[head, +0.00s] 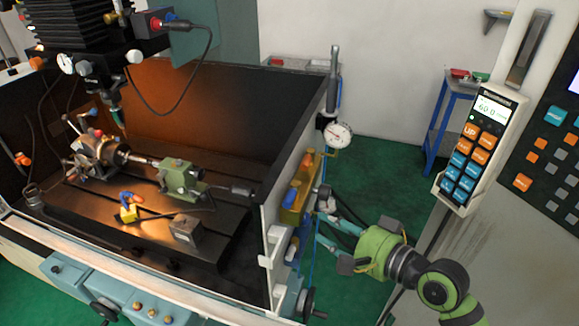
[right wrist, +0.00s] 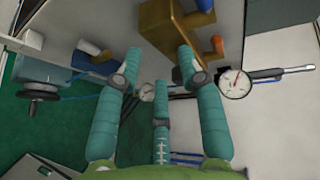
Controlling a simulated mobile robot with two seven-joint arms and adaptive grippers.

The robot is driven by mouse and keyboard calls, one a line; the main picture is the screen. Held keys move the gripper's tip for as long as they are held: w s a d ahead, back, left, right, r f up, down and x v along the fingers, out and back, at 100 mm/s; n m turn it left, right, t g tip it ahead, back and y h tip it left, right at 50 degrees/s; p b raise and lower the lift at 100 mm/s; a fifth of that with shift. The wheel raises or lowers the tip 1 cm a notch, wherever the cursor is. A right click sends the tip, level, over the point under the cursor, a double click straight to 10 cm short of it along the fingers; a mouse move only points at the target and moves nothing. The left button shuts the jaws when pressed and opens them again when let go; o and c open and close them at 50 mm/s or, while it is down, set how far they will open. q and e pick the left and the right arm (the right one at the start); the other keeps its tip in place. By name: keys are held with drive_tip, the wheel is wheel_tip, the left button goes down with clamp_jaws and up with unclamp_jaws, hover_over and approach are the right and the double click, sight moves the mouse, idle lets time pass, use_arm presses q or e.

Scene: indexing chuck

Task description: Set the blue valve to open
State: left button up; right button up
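A brass valve body (head: 294,203) is mounted on the outer right side of the machine enclosure. It has an orange handle (head: 308,159) at its top and a small blue part (head: 291,197) on its face. In the right wrist view the brass body (right wrist: 160,22) is at the top, with the orange handle (right wrist: 216,46) and a blue handle (right wrist: 205,5) cut by the frame's upper edge. My right gripper (head: 326,221) is just right of the body, pointing toward it. Its teal fingers (right wrist: 159,62) are spread, with nothing held between them. My left gripper is not in view.
A dial gauge (head: 338,133) sticks out above the brass body, close to a right finger in the wrist view. A handwheel (head: 307,305) is below. A control pendant (head: 476,145) hangs at right. Green floor (head: 350,290) lies open beside the machine.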

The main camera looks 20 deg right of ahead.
drive_tip(key=y, duration=0.1)
approach(291, 199)
drive_tip(key=w+f, duration=0.2)
drive_tip(key=shift+n+y, duration=0.3)
drive_tip(key=p+x, duration=0.1)
drive_tip(key=x, duration=0.2)
drive_tip(key=p+x, duration=0.2)
drive_tip(key=x, duration=0.1)
drive_tip(key=shift+a+r, duration=0.2)
drive_tip(key=shift+a, duration=0.1)
drive_tip(key=shift+w+a+f, duration=0.15)
drive_tip(key=shift+w, duration=0.15)
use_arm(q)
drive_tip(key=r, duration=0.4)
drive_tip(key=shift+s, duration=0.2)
use_arm(e)
drive_tip(key=shift+s, duration=0.1)
clamp_jaws()
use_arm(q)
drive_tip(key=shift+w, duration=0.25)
